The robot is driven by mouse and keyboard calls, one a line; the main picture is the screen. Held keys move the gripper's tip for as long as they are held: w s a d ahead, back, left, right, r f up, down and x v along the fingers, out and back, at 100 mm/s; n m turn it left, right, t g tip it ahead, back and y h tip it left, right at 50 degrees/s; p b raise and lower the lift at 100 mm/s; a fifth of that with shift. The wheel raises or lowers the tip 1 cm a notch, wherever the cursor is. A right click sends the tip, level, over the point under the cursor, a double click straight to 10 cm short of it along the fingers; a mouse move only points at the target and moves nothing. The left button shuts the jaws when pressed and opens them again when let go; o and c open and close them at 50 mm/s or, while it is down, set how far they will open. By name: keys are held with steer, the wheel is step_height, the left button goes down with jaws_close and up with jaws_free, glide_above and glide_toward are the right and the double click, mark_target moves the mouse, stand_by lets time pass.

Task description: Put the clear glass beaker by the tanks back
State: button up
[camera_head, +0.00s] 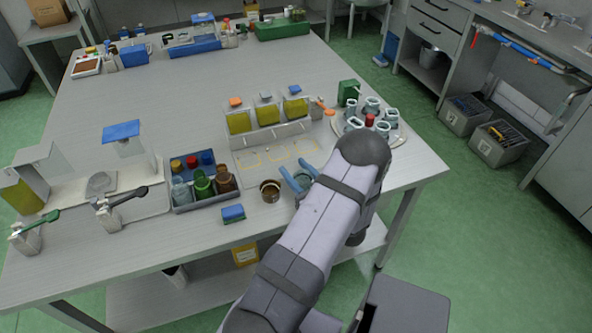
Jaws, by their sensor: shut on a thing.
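My gripper (300,179) has blue fingers and is low over the front right of the table. It is shut on a small clear, greenish glass vessel (304,181), which looks like the clear glass beaker. My arm hides part of it, and I cannot tell whether its base touches the table. The tanks are a row of clear ones with yellow-green liquid: left (238,121), middle (267,114) and right (295,109). They stand behind my gripper. A pale mat (275,157) with yellow outlines lies in front of them.
A brown cup (270,191) stands just left of my gripper. A blue sponge (233,213) and a grey crate of bottles (205,205) are farther left. A round tray (397,139) with several glass jars stands at right, beside a green box (348,92). The table's back middle is clear.

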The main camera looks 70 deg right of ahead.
mark_target(308, 184)
steer(key=o, duration=1.2)
steer(key=shift+f, duration=0.1)
steer(key=shift+r, duration=0.2)
steer(key=b+v, duration=0.1)
steer(key=v, duration=0.6)
steer(key=shift+s+a, duration=0.15)
steer(key=shift+s, duration=0.05)
